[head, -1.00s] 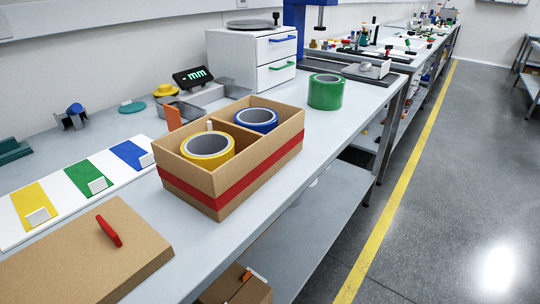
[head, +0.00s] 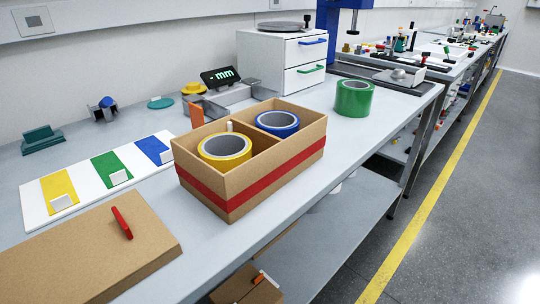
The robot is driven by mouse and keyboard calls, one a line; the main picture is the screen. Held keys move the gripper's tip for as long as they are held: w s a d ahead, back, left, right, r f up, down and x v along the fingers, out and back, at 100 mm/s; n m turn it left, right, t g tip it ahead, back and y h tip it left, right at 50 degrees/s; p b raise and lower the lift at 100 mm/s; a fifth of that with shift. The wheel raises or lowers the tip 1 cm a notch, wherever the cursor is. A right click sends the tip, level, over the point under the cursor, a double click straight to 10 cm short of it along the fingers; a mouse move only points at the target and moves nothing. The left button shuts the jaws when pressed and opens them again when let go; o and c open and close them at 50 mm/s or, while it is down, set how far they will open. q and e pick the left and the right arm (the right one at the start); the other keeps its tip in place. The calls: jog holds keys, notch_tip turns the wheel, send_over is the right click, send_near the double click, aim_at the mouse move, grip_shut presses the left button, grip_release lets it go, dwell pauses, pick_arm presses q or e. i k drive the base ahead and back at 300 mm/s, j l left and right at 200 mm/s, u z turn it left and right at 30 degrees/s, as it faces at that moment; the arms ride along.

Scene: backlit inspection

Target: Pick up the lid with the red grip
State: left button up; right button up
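The lid (head: 75,262) is a flat brown cardboard panel at the lower left of the head view, lying on the grey bench. Its red grip (head: 122,222) stands up from its top, right of the middle. The lid's left and near parts run out of the picture. An open cardboard box (head: 270,174) with a red band stands to the right of the lid, apart from it. The box holds a yellow tape roll (head: 224,146) and a blue tape roll (head: 277,123) in separate compartments. Neither of my grippers shows.
A white board (head: 36,207) with yellow, green and blue patches lies behind the lid. A green tape roll (head: 353,98) stands beyond the box, near a white drawer unit (head: 265,62).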

aim_at(93, 255)
jog(key=u, duration=1.25)
